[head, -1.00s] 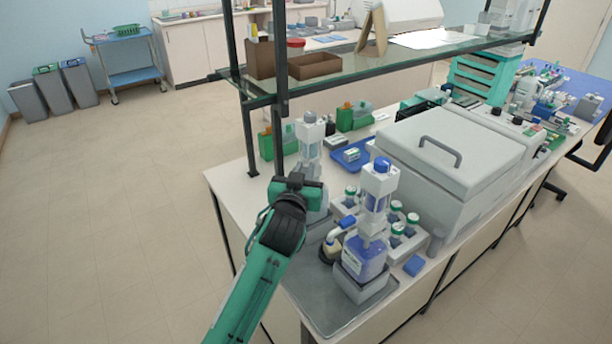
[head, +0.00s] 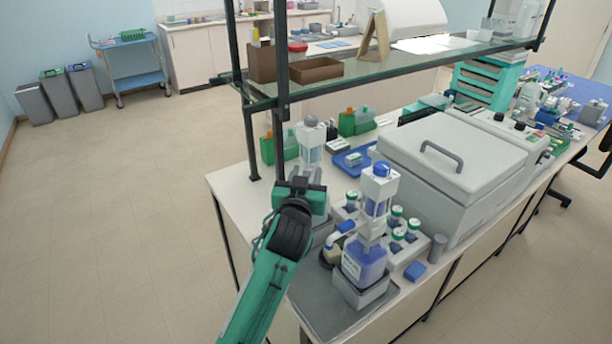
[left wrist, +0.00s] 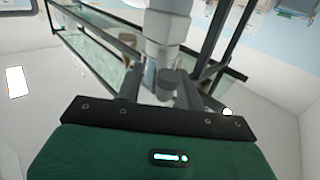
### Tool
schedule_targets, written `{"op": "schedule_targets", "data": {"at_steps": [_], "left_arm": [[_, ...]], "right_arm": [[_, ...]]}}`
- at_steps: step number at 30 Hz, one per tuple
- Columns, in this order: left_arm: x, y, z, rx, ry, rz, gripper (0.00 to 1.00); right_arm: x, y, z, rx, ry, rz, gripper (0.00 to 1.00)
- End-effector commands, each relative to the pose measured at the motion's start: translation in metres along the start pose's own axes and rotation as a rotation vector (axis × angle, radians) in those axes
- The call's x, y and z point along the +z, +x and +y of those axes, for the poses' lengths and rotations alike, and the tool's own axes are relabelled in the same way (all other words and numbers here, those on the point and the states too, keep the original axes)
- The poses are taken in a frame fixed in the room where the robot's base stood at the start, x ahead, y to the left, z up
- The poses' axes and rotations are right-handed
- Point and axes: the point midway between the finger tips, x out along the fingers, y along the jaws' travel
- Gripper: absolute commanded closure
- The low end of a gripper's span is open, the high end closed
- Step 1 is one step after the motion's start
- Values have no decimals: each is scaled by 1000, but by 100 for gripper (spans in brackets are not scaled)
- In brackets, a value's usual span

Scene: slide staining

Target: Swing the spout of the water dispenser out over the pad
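A dispenser with a grey cap and clear bottle (head: 311,145) stands at the bench's left end. Another, with a blue cap and blue liquid (head: 364,262), stands in front; its blue-tipped spout (head: 344,228) points left. My left gripper (head: 308,176) is at the grey-capped dispenser and hides its lower part. In the left wrist view its two fingers are apart, with a short grey cylinder (left wrist: 171,86) between or just beyond them. I cannot tell whether they touch it. A white column (left wrist: 166,25) rises beyond. A flat grey pad (head: 315,302) lies at the front corner. My right gripper is out of view.
A glass shelf (head: 400,70) on dark posts (head: 249,140) stands over the bench close to my left gripper. Small bottles in a rack (head: 397,240), a blue block (head: 415,270) and a large grey lidded box (head: 455,150) are to the right.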

Motion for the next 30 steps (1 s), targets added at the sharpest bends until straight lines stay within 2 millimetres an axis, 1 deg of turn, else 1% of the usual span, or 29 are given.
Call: {"op": "schedule_targets", "data": {"at_steps": [5,8,11,18,22,27,30], "left_arm": [[1,-3,0,0,0,0,62],[2,-12,0,0,-1,1,62],[3,-28,0,0,-2,0,62],[4,-79,1,1,-3,0,62],[3,-104,0,1,-3,0,62],[2,-128,0,0,-1,0,62],[1,-135,0,0,-1,0,62]], "right_arm": [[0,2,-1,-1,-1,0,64],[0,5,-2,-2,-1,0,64],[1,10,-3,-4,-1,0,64],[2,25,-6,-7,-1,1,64],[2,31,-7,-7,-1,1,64],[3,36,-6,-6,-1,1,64],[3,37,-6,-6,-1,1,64]]}}
